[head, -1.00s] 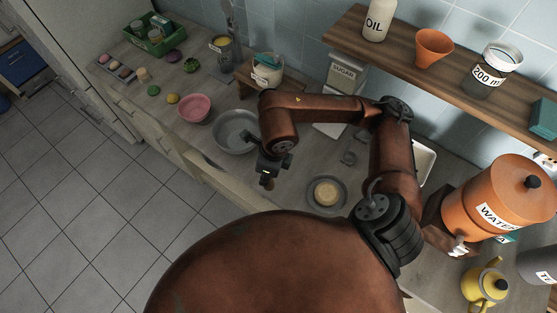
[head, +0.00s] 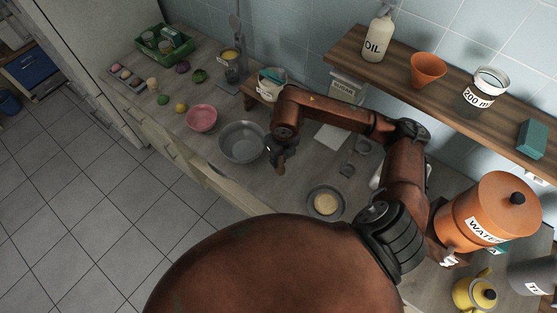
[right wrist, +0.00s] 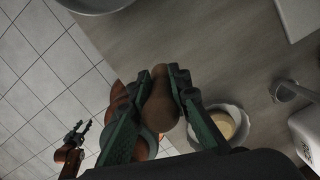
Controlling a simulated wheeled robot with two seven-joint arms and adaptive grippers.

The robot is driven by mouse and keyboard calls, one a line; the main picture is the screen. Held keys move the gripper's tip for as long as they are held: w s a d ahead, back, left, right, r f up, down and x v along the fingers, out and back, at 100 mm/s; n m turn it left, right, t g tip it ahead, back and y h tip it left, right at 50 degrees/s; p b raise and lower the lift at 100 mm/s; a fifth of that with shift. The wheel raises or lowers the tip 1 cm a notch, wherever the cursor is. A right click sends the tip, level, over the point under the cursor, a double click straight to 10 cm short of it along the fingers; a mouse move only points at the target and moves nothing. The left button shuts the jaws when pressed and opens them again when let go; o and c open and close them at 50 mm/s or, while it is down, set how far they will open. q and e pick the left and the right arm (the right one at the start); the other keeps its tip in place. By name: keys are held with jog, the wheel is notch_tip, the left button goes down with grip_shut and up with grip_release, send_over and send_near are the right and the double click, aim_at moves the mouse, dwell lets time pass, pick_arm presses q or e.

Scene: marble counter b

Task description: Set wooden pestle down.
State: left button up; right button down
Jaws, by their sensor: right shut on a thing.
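The wooden pestle (right wrist: 160,100) is brown with a rounded end. My right gripper (right wrist: 166,82) is shut on it, one finger on each side. In the head view my right gripper (head: 279,148) is over the counter, just right of the grey metal bowl, and the pestle (head: 281,169) hangs below it. I cannot tell how high its lower end is above the counter. My left gripper (right wrist: 79,132) shows small in the right wrist view, low over the floor tiles, with its fingers apart and empty. It is outside the head view.
The grey metal bowl (head: 243,155) and pink bowl (head: 201,118) stand left of the pestle. A grey dish (head: 312,208) holding a pale round thing (head: 326,204) stands to the right. Bare counter (head: 300,180) lies between.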

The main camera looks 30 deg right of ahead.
jog(key=w+f, duration=0.1)
jog(key=f, duration=0.1)
jog(key=w+d+f+p, duration=0.1)
jog(key=f, duration=0.2)
jog(key=w+f, duration=0.1)
jog(key=f, duration=0.1)
jog(key=shift+d+f+p, duration=0.15)
jog(key=shift+d+p, duration=0.2)
jog(key=shift+f, duration=0.15)
jog(key=c, duration=1.8)
grip_release()
jog(key=shift+s+r+p, duration=0.25)
jog(key=shift+r+p, duration=0.8)
jog(key=shift+r, duration=1)
jog(key=shift+s+r+p, duration=0.25)
jog(key=shift+r+p, duration=0.8)
jog(key=shift+r, duration=1)
jog(key=shift+s+r+p, duration=0.25)
jog(key=shift+r+p, duration=0.8)
jog(key=shift+r, duration=1)
